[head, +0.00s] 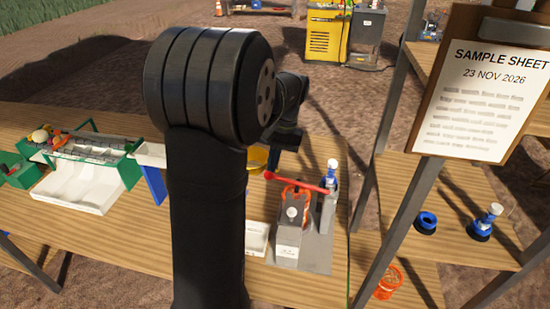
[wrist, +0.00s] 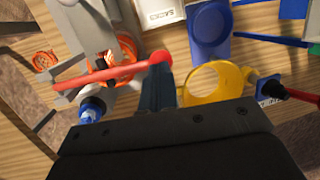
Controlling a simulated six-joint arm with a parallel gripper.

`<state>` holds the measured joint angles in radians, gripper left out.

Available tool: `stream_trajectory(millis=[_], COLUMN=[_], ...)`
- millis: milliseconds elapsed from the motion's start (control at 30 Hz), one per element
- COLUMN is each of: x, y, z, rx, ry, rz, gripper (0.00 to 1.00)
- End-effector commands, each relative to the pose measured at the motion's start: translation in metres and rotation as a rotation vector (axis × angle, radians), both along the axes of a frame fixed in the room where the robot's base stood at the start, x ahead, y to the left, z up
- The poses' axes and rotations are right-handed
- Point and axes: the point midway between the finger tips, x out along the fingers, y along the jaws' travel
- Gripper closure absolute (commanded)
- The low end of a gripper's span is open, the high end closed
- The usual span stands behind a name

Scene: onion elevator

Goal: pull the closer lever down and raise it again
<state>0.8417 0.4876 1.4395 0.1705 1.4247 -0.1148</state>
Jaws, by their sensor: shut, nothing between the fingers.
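The closer lever (head: 300,182) is a red bar with a round red knob at its left end. In the head view it runs roughly level above the grey closer stand (head: 318,250), and its right end meets an upright post. In the wrist view the lever (wrist: 108,74) crosses the upper left, with its knob (wrist: 160,57) at the right end. My gripper (wrist: 161,78) is shut and empty, its tips right at the knob. I cannot tell whether they touch. An orange net bag (head: 296,192) sits under the lever.
A blue-and-white bottle (head: 331,172) stands close by the lever's post end. A yellow ring (wrist: 235,82) is right of my fingers in the wrist view. A white tray (head: 256,238) lies left of the stand. A sample sheet (head: 485,85) hangs at the right.

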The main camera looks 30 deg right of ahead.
Motion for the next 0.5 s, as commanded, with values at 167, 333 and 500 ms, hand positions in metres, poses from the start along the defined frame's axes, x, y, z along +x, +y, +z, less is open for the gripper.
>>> stream_trajectory(millis=[167,333,500], x=[0.008,0.010,0.010], y=[0.008,0.009,0.009], z=[-0.027,-0.035,-0.034], rx=[-0.047,-0.050,-0.049], ry=[0.049,0.045,0.044], rz=[0.004,0.001,0.001], gripper=[1.00,1.00,1.00])
